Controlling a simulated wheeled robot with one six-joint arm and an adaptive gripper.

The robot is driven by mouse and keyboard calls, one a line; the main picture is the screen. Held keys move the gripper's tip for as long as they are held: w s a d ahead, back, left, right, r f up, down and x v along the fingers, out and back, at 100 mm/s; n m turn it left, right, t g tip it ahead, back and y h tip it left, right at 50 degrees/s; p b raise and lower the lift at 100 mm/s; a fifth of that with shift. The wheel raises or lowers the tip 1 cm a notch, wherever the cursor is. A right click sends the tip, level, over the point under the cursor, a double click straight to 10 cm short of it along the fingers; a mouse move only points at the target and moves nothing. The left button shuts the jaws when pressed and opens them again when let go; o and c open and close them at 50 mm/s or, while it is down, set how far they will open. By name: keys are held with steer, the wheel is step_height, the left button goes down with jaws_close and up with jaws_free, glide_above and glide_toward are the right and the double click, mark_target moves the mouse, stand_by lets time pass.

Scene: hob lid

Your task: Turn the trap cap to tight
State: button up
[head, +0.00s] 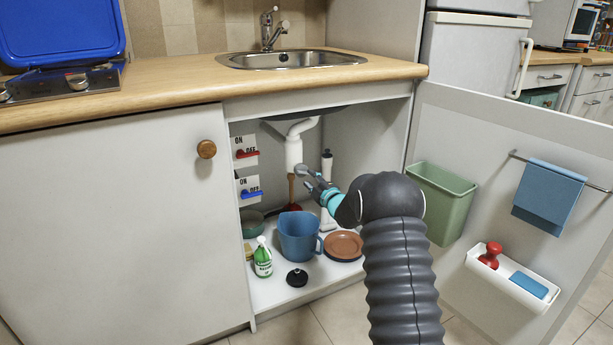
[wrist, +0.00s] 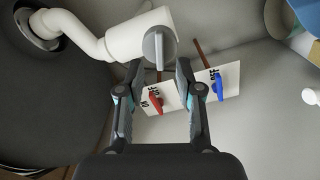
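The trap cap (head: 301,170) is a small grey disc on the white sink trap (head: 293,150) inside the open cupboard. In the wrist view the cap (wrist: 160,48) faces me on the end of the white trap body (wrist: 127,38), with a raised grip bar standing nearly upright. My gripper (head: 313,182) is close in front of the cap, a little below and right of it in the head view. In the wrist view my gripper (wrist: 160,72) is open, its fingers apart. The cap lies just beyond the fingertips, and I cannot tell whether they touch it. No tight mark is readable.
A red valve handle (head: 247,154) and a blue one (head: 252,194) sit on ON/OFF plates at left. A blue jug (head: 297,236), green bottle (head: 263,258), black lid (head: 297,278) and brown plate (head: 343,246) stand below. The open door (head: 450,130) is at right.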

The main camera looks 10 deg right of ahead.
mark_target(304, 173)
steer(key=shift+x, duration=2.1)
jaws_close()
